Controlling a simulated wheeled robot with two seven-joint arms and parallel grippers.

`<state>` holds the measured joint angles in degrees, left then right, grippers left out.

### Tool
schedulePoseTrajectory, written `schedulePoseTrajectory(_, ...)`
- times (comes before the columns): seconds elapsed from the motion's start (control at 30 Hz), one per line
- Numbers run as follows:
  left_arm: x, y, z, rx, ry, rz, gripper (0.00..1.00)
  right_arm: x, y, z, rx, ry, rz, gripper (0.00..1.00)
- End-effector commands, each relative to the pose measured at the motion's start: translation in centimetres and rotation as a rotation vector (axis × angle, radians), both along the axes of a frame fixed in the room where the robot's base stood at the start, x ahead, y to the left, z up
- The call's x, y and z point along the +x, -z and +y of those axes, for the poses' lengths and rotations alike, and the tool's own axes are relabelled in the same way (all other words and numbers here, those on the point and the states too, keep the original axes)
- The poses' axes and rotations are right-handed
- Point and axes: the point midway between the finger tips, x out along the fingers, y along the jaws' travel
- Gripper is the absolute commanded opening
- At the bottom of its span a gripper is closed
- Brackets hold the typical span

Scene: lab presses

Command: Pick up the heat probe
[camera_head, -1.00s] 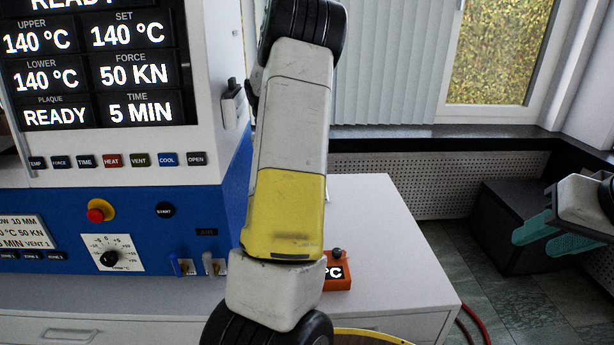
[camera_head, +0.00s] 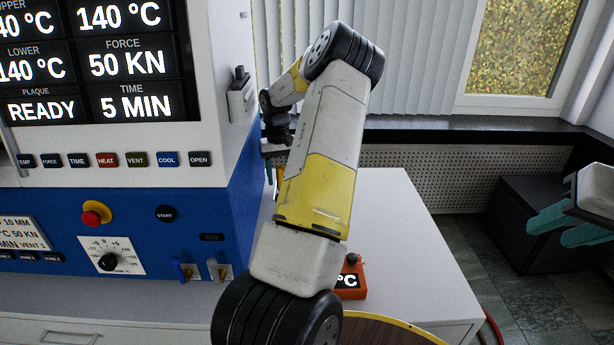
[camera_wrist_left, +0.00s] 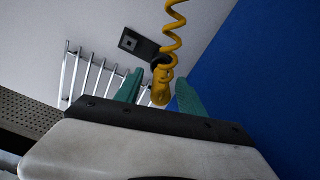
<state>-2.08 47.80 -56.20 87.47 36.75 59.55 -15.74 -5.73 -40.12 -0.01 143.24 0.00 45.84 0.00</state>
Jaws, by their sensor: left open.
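The heat probe (camera_wrist_left: 161,88) appears as a yellow handle with a coiled yellow cord in the left wrist view. It shows between the two teal fingertips of my left gripper (camera_wrist_left: 158,92), with a gap on each side. Whether it is fully between the fingers in depth I cannot tell. In the head view my left gripper (camera_head: 273,172) is beside the press's right side, partly hidden by my own arm, with a bit of yellow next to a finger. My right gripper (camera_head: 563,225) is open and empty at the far right.
An orange box (camera_head: 350,288) marked °C sits on the white bench (camera_head: 400,230). A round wooden top (camera_head: 385,333) is at the front.

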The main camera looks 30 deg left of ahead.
Motion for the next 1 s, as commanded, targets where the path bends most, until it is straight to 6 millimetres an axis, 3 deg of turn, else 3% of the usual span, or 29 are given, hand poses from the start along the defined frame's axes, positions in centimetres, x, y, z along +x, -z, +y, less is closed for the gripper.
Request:
schedulePoseTrajectory(0.17, -0.1, 2.2, 0.0, 0.0, -0.001, 0.001, 0.47, 0.0, 0.0, 0.0, 0.0, 0.0, 0.0, 0.36)
schedulePoseTrajectory(0.43, 0.0, 2.5, 0.0, 0.001, 0.0, -0.001, 0.47, 0.0, 0.0, 0.0, 0.0, 0.0, 0.0, 0.36)
schedulePoseTrajectory(0.67, 0.0, 2.5, 0.0, 0.0, 0.0, 0.0, 0.01, 0.0, 0.0, 0.0, 0.0, 0.0, 0.0, 0.36)
schedulePoseTrajectory(1.0, 0.0, 2.4, 0.0, 0.0, 0.0, -0.001, 0.0, 0.0, 0.0, 0.0, 0.0, 0.0, 0.0, 0.36)
